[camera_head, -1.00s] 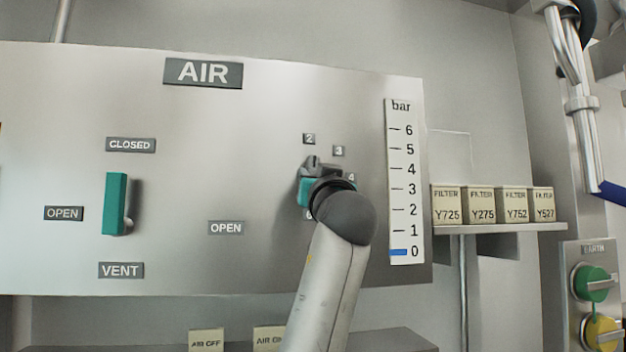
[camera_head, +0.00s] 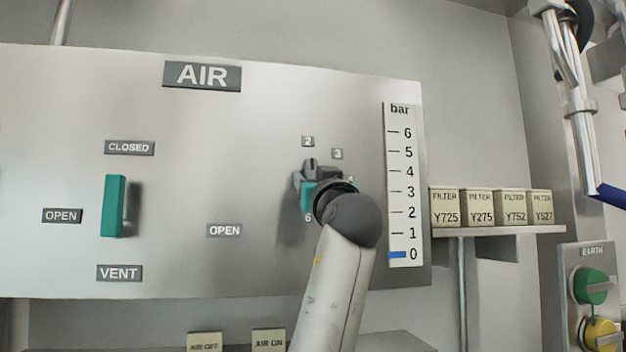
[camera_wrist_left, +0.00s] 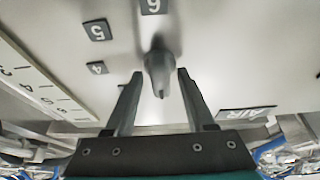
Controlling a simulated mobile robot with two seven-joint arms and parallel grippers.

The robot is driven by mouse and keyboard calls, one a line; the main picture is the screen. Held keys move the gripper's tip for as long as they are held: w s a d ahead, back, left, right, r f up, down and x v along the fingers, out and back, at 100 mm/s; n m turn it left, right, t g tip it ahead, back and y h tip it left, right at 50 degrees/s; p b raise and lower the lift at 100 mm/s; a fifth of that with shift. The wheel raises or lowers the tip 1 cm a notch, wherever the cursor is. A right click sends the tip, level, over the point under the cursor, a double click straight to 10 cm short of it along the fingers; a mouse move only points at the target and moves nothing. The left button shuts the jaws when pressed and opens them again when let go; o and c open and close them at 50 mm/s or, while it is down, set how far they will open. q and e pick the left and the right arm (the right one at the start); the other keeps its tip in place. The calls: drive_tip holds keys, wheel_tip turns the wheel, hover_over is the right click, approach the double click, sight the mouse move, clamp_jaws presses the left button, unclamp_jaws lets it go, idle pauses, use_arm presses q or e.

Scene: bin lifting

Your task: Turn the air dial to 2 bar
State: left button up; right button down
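The air dial (camera_wrist_left: 159,68) is a grey, elongated knob on the steel panel. In the left wrist view it lies between the fingers of my left gripper (camera_wrist_left: 160,76), one finger on each side with visible gaps. Its long axis runs roughly in line with the label 6 (camera_wrist_left: 153,5). In the head view my left gripper (camera_head: 318,178), teal with dark fingers, is at the dial and hides most of it. Labels 2 (camera_head: 308,141) and 3 (camera_head: 337,154) show above it. The bar gauge (camera_head: 402,185) has its blue marker at 0. My right gripper is not in view.
Left on the panel is a teal vent handle (camera_head: 114,205), upright between CLOSED and OPEN labels. Right of the panel, a shelf (camera_head: 500,231) holds several filter boxes. Green and yellow knobs (camera_head: 591,287) sit at the lower right. The space before the panel's middle is free.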

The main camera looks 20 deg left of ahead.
use_arm(q)
drive_tip(key=shift+o, duration=0.2)
drive_tip(key=shift+s, duration=0.1)
drive_tip(key=b+v, duration=0.5)
drive_tip(key=v, duration=1)
drive_tip(key=shift+f, duration=0.15)
